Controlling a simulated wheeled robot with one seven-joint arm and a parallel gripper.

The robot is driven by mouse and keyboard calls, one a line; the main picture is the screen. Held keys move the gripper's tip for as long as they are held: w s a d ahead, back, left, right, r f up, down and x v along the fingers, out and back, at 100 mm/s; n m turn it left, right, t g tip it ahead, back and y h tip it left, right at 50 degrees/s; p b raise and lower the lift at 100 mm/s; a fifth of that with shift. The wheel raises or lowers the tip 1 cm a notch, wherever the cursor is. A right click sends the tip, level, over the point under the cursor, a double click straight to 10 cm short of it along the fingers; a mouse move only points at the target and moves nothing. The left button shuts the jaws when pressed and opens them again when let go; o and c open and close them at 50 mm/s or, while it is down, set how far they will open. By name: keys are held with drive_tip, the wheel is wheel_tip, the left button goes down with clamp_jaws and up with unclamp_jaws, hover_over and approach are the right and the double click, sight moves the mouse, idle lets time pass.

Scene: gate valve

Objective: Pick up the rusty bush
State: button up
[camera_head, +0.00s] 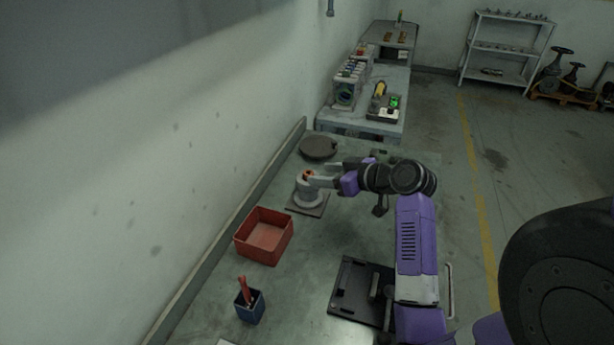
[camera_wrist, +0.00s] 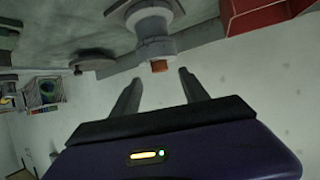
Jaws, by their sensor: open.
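The rusty bush (camera_head: 309,173) is a small orange-brown piece at the top of a grey valve body (camera_head: 308,192), which stands on a flat plate on the bench. The wrist view shows the bush (camera_wrist: 159,66) at the end of the grey body (camera_wrist: 152,25), which appears upside down there. My gripper (camera_head: 321,173) is beside the top of the valve body. In the wrist view its two fingers (camera_wrist: 160,80) are spread, and the bush shows between and just beyond their tips. The fingers appear empty. I cannot tell whether a finger touches the body.
A red bin (camera_head: 264,236) and a blue cup (camera_head: 249,306) with a red-handled item stand nearer on the bench. A dark round disc (camera_head: 318,147) lies behind the valve. A black tray (camera_head: 361,291) lies below my arm. The wall runs along the left.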

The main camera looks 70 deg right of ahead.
sight(309, 173)
drive_tip(key=p+x, duration=0.1)
drive_tip(key=x, duration=0.3)
drive_tip(key=shift+c, duration=0.3)
clamp_jaws()
